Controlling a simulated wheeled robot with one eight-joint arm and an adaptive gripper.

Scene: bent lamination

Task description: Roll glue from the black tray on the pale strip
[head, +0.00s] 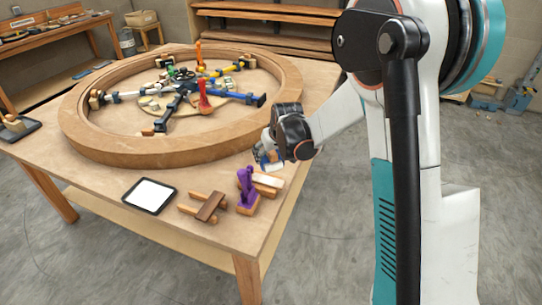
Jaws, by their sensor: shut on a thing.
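The black tray (127,201) lies flat near the front edge of the table, with a white sheet of glue filling it. A pale strip (267,180) lies on a wooden block at the table's right edge, partly behind a purple clamp-like tool (246,184). My gripper (266,161) is just above and behind that block, at the right side of the table. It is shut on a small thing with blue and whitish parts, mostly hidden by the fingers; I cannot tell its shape. I cannot tell whether it touches the strip.
A large wooden ring (150,151) with clamps inside fills most of the table (100,190). A wooden rack with a dark brown strip (209,206) stands between tray and purple tool. Another dark tray (30,125) sits at the left edge. Shelves with boards stand behind.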

